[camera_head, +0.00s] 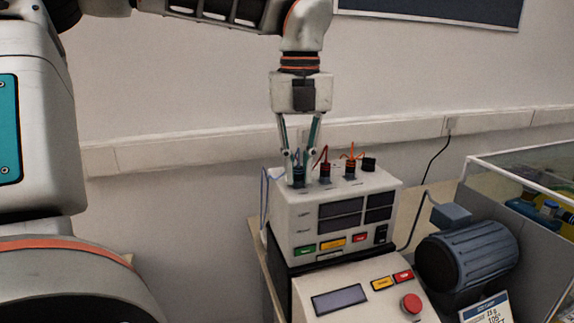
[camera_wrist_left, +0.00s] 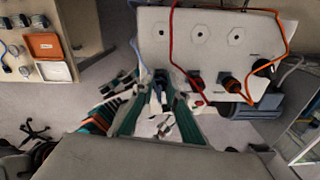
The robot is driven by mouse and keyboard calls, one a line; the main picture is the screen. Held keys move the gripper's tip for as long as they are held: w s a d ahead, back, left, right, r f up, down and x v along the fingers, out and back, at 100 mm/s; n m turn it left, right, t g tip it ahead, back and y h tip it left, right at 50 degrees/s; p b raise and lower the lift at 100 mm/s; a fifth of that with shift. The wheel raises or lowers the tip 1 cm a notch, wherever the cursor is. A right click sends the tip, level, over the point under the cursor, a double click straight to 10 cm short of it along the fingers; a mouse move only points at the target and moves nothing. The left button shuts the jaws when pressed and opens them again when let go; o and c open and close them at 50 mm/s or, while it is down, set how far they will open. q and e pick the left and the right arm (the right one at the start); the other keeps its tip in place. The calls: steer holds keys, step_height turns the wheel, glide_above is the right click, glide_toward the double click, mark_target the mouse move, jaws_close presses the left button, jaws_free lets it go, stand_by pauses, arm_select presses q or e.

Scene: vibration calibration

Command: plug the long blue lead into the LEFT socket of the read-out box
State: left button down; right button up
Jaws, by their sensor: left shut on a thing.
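The read-out box (camera_head: 300,222) is pale, with dark displays and coloured buttons, and it fills the top of the left wrist view (camera_wrist_left: 210,55). My left gripper (camera_head: 300,168) points down over the left end of its top, shut on the dark blue plug (camera_head: 299,178) of the blue lead. The plug is upright at the leftmost socket position; the fingers hide part of it, and I cannot tell how deep it sits. The blue lead (camera_head: 265,185) hangs down the box's left side. It also shows in the left wrist view (camera_wrist_left: 133,45). My right gripper is not in view.
A red lead (camera_head: 325,158) and an orange lead (camera_head: 350,158) stand in the top beside the blue plug, with a black knob (camera_head: 369,164) at the right. A control panel (camera_head: 350,300) with a red button, a blue-grey motor (camera_head: 468,257) and a glass-sided case (camera_head: 520,165) are close by.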

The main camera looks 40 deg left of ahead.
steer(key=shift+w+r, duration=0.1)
arm_select(q)
steer(key=shift+m+p, duration=0.3)
steer(key=shift+m, duration=0.7)
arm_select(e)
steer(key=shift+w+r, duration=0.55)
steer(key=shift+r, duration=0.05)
arm_select(q)
steer(key=shift+m, duration=0.7)
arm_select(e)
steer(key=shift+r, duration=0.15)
arm_select(q)
steer(key=shift+m, duration=0.3)
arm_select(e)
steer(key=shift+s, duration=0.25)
arm_select(q)
steer(key=c, duration=1.9)
jaws_free()
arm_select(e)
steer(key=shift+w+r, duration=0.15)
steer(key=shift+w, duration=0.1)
